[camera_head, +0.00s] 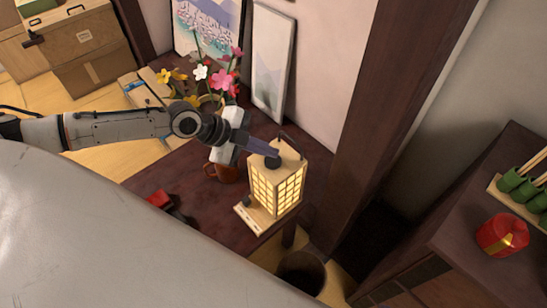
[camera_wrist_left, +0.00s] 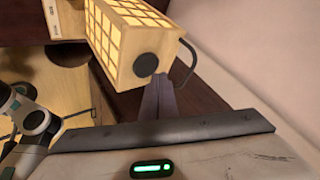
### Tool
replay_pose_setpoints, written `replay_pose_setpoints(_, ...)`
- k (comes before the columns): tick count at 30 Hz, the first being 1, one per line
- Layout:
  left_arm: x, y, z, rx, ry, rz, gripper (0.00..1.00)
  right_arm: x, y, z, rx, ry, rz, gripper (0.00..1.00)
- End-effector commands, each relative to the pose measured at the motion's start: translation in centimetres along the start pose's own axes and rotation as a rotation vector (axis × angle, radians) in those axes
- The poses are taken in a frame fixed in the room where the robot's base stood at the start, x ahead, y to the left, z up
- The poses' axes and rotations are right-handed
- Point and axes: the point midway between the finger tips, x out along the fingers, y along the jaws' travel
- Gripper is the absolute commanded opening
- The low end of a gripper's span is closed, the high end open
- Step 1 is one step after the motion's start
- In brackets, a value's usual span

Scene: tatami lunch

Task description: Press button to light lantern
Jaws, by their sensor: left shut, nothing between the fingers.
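The lantern (camera_head: 275,185) is a wooden box with a paper grid and a dark carrying handle. It stands upright on a dark wooden table, and its panels glow warm yellow. A round black button (camera_head: 272,163) sits on its top; it also shows in the left wrist view (camera_wrist_left: 146,66). My left gripper (camera_head: 276,154) is shut and empty, with its fingertips right at the lantern's top beside the button. I cannot tell whether they touch it. In the left wrist view the shut fingers (camera_wrist_left: 160,82) point at the lantern's top edge. My right gripper is not in view.
A brown mug (camera_head: 222,172) stands under my left wrist. A vase of flowers (camera_head: 212,98) and a framed picture (camera_head: 272,62) stand behind. A red object (camera_head: 159,198) lies at the table's front. A dark post (camera_head: 375,100) rises right of the lantern.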

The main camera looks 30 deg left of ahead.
Motion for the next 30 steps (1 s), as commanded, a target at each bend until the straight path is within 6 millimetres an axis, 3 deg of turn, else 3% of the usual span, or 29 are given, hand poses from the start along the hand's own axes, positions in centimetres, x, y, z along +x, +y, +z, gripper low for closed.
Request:
replay_pose_setpoints(7,-0.5,-0.3,-0.3,0.000,0.000,-0.001,0.00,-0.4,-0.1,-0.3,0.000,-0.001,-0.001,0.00)
replay_pose_setpoints(23,-4.1,-3.0,-3.0,0.000,0.000,0.000,0.00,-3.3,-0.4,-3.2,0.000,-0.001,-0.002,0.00)
replay_pose_setpoints(30,-4.2,-3.0,-3.0,0.000,0.000,0.000,0.00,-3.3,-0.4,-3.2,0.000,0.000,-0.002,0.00)
